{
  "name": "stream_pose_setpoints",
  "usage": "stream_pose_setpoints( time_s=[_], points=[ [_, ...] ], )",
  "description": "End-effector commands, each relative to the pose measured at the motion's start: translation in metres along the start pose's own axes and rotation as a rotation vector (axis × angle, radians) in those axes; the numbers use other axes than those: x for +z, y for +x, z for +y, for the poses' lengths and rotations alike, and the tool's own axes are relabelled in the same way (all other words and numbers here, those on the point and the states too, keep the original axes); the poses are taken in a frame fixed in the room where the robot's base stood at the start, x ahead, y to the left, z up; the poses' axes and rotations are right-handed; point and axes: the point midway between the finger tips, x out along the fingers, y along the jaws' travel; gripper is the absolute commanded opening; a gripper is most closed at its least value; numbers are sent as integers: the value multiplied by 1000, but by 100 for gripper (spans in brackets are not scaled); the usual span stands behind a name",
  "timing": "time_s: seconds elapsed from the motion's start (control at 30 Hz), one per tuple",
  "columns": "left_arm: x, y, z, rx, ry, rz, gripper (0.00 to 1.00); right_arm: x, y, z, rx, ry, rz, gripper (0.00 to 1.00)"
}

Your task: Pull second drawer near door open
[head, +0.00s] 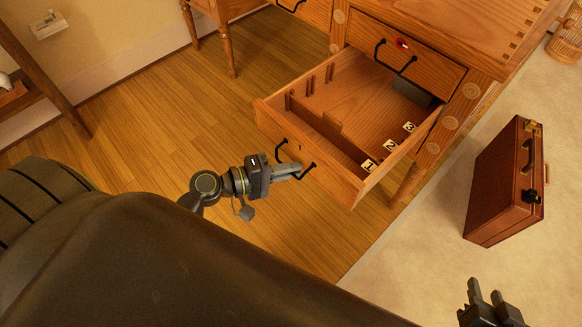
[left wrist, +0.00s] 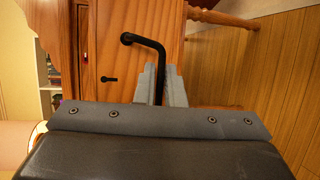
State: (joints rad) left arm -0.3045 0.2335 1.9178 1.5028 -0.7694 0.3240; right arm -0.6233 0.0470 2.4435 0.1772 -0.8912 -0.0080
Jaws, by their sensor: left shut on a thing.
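A wooden desk drawer (head: 321,157) stands pulled well out of the desk in the head view. Its inside shows, with slots along one wall and number tags 1, 2 and 3 along the other. A black bar handle (head: 309,171) is on its front; part of it also shows in the left wrist view (left wrist: 151,43). My left gripper (head: 298,168) is shut on this handle, its grey fingers on either side of the bar in the left wrist view (left wrist: 160,82). My right gripper (head: 488,296) is at the bottom right of the head view, its fingers apart and empty.
Above the open drawer is a closed drawer (head: 405,52) with a black handle and a small red piece on its front. A brown case (head: 507,181) stands on the pale floor at the right. The wooden floor (head: 150,115) left of the drawer is clear.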

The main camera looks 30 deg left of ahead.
Motion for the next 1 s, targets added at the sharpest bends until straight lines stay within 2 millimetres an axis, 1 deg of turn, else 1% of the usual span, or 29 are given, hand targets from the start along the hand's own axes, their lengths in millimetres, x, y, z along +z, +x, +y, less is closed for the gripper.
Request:
stream_pose_setpoints(
  time_s=[0.07, 0.1, 0.13, 0.17, 0.67, 0.77, 0.83, 1.0],
  points=[
    [2, -2, -3, -9, -3, -3, 0, 0, 0, 0, 0, 0, 0, 36],
    [2, -2, -4, -9, -3, -3, 13, 0, 0, 0, 0, 0, 0, 36],
    [2, -2, -4, -9, -3, -3, 17, 0, 0, 0, 0, 0, 0, 36],
    [2, -2, -3, -9, -3, -3, 18, 0, 0, 0, 0, 0, -1, 36],
    [1, -3, -2, -5, -1, -2, 18, 6, -2, 1, 4, 1, -15, 36],
    [1, -11, -3, -8, -1, -2, 18, 7, -2, 2, 5, 2, -17, 36],
    [1, -21, -3, -9, 1, -2, 18, 6, -2, 2, 5, 1, -16, 36],
    [1, -54, -4, -11, 0, -3, 18, 3, -1, 3, 9, -2, 5, 36]
  ],
)
